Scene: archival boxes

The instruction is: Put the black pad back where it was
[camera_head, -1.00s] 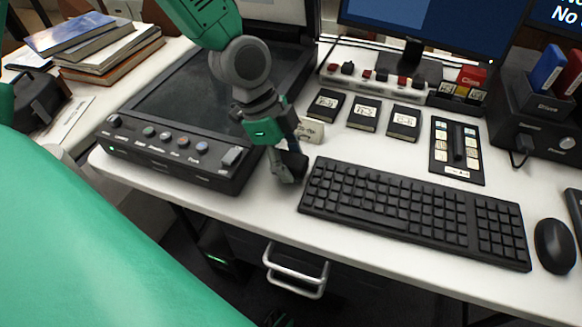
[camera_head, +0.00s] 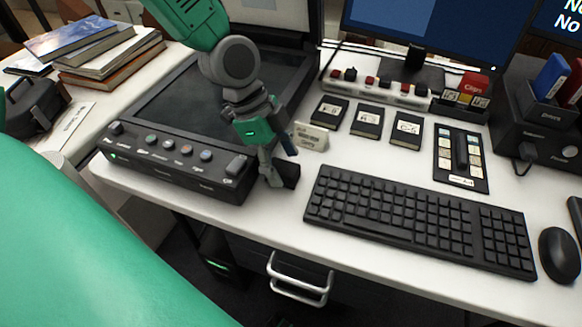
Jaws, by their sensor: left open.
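My left gripper (camera_head: 280,168) is low over the white desk, between the console and the keyboard. Its fingers are open. A small black block (camera_head: 288,176), seemingly the black pad, is at the fingertips by the right finger. It appears to rest on the desk; contact with the fingers is unclear. Three black squares with white labels lie in a row behind: a left one (camera_head: 329,111), a middle one (camera_head: 367,121) and a right one (camera_head: 406,132). My right gripper is out of view.
A black console with knobs (camera_head: 170,165) is left of the gripper. A black keyboard (camera_head: 420,218) lies close on the right, with a mouse (camera_head: 559,253) beyond. A slider panel (camera_head: 461,157) and a button strip (camera_head: 380,90) are behind. The desk's front edge is near.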

